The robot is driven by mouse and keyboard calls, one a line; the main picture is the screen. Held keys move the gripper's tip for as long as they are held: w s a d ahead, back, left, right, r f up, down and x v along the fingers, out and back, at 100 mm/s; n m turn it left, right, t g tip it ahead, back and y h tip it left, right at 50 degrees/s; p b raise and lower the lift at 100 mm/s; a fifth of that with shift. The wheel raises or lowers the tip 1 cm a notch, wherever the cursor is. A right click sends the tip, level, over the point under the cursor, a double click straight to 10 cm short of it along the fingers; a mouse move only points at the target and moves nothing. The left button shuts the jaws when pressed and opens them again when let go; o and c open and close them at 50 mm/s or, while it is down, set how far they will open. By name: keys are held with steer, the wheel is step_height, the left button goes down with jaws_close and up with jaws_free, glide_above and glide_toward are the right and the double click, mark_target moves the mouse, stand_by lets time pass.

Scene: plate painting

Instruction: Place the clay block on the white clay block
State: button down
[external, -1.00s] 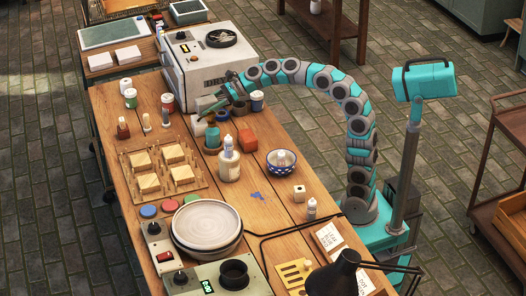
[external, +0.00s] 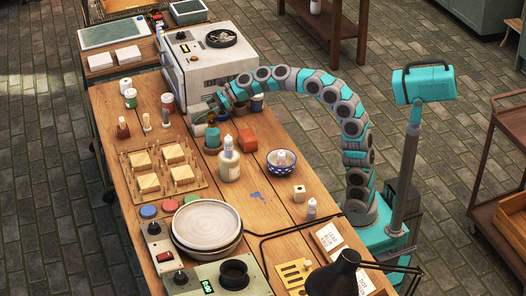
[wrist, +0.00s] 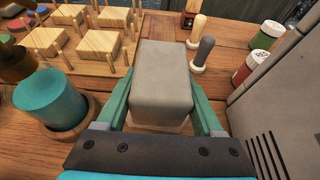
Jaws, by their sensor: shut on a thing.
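The grey clay block (wrist: 162,75) is between the fingers of my gripper (wrist: 162,105) in the wrist view. My gripper is shut on its sides. A pale edge, likely the white clay block (wrist: 150,127), shows under the near end of the grey block; most of it is hidden. I cannot tell whether the two touch. In the external view my gripper (external: 210,112) is low over the table in front of the kiln, and the blocks there are mostly hidden by it.
A teal cylinder (wrist: 50,100) in a wooden ring stands close to the left finger. Two wooden-based tools (wrist: 203,53) stand beyond the block. Paint jars (wrist: 253,68) and the kiln (wrist: 283,105) are on the right. A pegged rack with wooden blocks (external: 165,185) lies on the table.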

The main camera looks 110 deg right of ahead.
jaws_free()
steer(key=shift+f, duration=0.1)
steer(key=shift+s+r, duration=0.2)
steer(key=shift+r, duration=0.05)
steer(key=shift+p+v, duration=0.6)
steer(key=shift+v, duration=5.15)
